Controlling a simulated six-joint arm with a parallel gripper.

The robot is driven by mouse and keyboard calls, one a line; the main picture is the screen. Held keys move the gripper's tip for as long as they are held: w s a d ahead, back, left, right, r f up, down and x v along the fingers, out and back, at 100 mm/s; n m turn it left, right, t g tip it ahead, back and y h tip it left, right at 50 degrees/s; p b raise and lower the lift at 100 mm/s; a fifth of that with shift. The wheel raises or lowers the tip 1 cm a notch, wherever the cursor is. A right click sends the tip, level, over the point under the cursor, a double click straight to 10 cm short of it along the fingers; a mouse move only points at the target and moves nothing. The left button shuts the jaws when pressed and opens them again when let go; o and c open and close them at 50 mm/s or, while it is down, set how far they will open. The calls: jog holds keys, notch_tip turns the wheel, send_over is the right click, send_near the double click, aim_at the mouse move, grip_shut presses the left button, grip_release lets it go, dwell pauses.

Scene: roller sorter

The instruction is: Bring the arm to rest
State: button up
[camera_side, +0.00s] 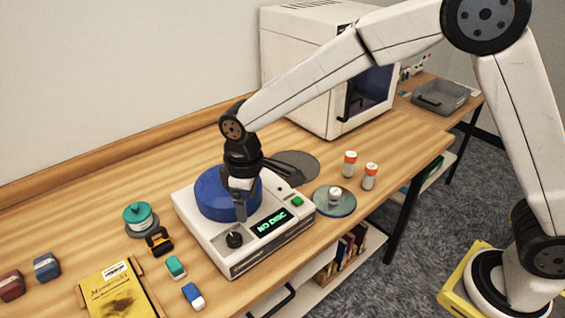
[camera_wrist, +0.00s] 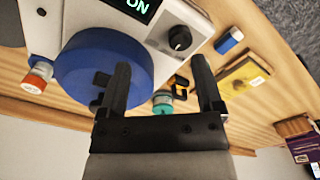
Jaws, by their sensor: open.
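My gripper (camera_side: 258,192) is over the white machine (camera_side: 218,251), close beside its round blue drum (camera_side: 212,197). My arm is reached out across the table from its base at the right. In the wrist view the two dark fingers of my gripper (camera_wrist: 161,78) are spread apart with nothing between them. The blue drum also shows there (camera_wrist: 88,72), by the left finger. The black knob (camera_wrist: 180,38) is beyond the fingertips. Whether a finger touches the drum I cannot tell.
The screen (camera_side: 271,223) reads "NO DISC". Orange-capped bottles (camera_side: 350,164) stand right of the machine, beyond a teal disc (camera_side: 346,208). A teal pot (camera_side: 139,215), yellow book (camera_side: 118,293) and small blocks (camera_side: 176,267) lie left. A white cabinet (camera_side: 300,80) stands behind.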

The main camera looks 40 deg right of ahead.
jog(key=s+d+m+t, duration=0.1)
jog(key=s+d+m, duration=0.3)
jog(key=s+d, duration=0.3)
jog(key=s+d+f+m+t, duration=0.1)
jog(key=s+d+m, duration=0.2)
jog(key=s+d, duration=0.4)
jog(key=d, duration=0.6)
jog(key=shift+s+d+m, duration=0.25)
jog(key=shift+s+m, duration=0.15)
